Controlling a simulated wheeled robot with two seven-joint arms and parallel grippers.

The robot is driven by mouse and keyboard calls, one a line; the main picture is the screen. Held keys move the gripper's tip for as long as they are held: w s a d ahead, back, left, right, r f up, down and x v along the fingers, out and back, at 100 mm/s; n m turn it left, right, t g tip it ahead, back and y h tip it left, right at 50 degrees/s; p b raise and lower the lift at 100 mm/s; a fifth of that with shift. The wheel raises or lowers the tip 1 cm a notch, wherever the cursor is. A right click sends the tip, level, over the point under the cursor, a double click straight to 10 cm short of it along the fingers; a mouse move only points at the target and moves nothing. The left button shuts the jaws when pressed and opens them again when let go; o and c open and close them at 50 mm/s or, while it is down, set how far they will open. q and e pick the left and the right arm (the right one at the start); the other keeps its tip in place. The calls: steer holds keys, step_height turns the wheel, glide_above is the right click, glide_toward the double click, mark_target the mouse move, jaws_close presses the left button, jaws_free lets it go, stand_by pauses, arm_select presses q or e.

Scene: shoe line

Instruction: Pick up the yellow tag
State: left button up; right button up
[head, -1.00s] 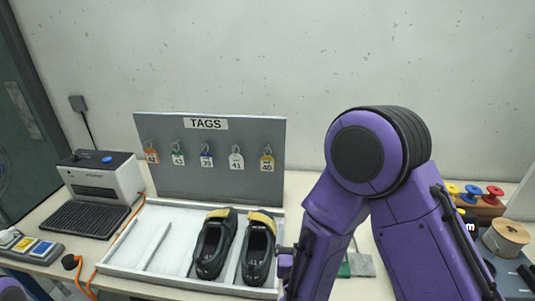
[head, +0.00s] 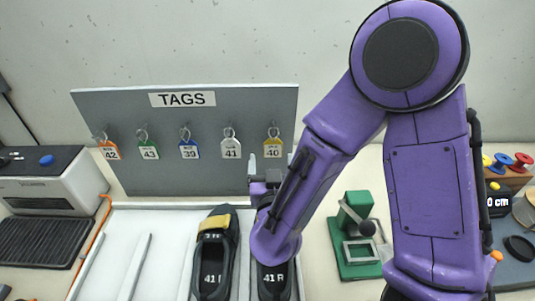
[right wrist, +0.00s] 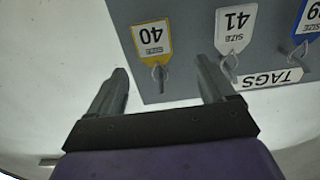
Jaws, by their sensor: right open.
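The yellow tag (head: 273,148), marked 40, hangs from a ring on a hook at the right end of the grey TAGS board (head: 205,113). My right gripper (head: 270,170) is just below and in front of it in the head view. In the right wrist view the picture is upside down, and the yellow tag (right wrist: 153,38) lies beyond the open, empty fingers (right wrist: 162,80), roughly between them and apart from them. The white tag (right wrist: 234,28), marked 41, is close beside it. My left gripper is not in view.
Other tags hang in a row: white (head: 231,148), blue (head: 188,149), green (head: 147,151), orange (head: 109,149). Two black shoes stand in the white tray (head: 115,235) below. A green fixture (head: 355,235) stands right of my forearm. A printer (head: 45,180) is at left.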

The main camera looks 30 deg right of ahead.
mark_target(274, 144)
steer(key=p+x, duration=0.4)
steer(key=x, duration=0.4)
steer(key=shift+d+r, duration=0.15)
steer(key=shift+s+d, duration=0.15)
steer(key=shift+d, duration=0.05)
steer(key=shift+s+r, duration=0.1)
steer(key=shift+s, duration=0.2)
steer(key=shift+w+a, duration=0.2)
steer(key=shift+w, duration=0.1)
steer(key=c, duration=1)
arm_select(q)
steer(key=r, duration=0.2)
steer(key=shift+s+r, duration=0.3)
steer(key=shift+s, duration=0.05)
arm_select(e)
steer(key=shift+s, duration=0.1)
steer(key=shift+c, duration=0.3)
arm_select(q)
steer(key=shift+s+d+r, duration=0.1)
arm_select(e)
steer(key=shift+s+d, duration=0.1)
